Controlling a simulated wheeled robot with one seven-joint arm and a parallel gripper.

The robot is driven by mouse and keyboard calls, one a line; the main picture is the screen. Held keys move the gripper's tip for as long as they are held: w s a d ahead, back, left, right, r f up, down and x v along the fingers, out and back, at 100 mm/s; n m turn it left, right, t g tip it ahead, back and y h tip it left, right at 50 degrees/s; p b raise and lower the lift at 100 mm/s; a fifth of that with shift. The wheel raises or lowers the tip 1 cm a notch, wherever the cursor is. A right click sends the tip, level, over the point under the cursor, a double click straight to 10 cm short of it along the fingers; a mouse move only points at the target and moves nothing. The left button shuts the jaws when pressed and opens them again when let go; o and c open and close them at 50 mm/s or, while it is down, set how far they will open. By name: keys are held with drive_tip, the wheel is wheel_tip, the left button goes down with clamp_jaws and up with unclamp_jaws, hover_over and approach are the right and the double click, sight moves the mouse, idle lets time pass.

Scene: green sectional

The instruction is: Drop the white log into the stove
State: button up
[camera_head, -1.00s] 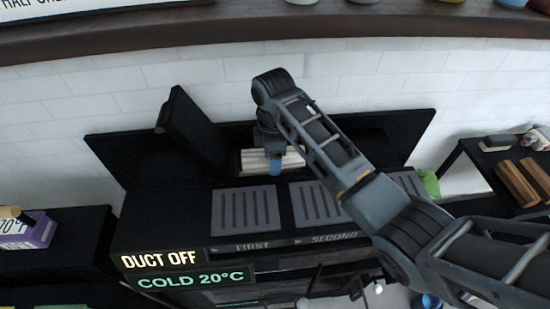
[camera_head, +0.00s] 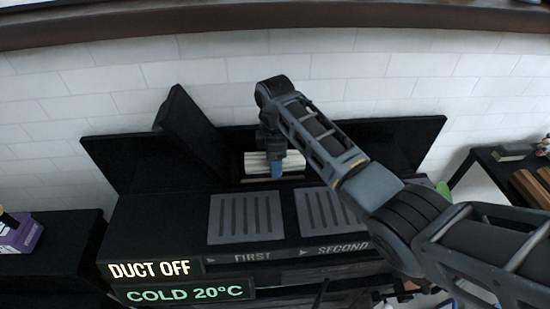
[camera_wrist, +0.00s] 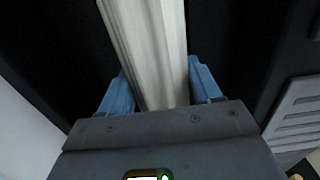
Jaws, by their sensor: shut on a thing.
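The white log (camera_head: 258,163) is in my gripper (camera_head: 276,170), behind the vent plates of the black stove (camera_head: 150,225). In the wrist view the pale, ridged log (camera_wrist: 150,45) runs up from between the two blue fingers of my gripper (camera_wrist: 160,92), which are shut on it. The log lies level in the head view, over the dark open area at the back of the stove. A black lid (camera_head: 190,130) stands raised to its left. The head view does not show how deep the log is or whether it touches anything.
Slotted grey plates (camera_head: 245,218) lie on the stove top. Signs on its front read "DUCT OFF" (camera_head: 150,269) and "COLD 20°C" (camera_head: 185,292). A white brick wall (camera_head: 110,80) stands behind. A dark shelf with brown logs (camera_head: 530,187) is at the right, and a purple box (camera_head: 22,236) at the left.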

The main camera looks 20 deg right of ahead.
drive_tip(key=shift+f, duration=0.2)
drive_tip(key=o, duration=1.3)
drive_tip(key=shift+o, duration=0.2)
drive_tip(key=shift+r, duration=3.9)
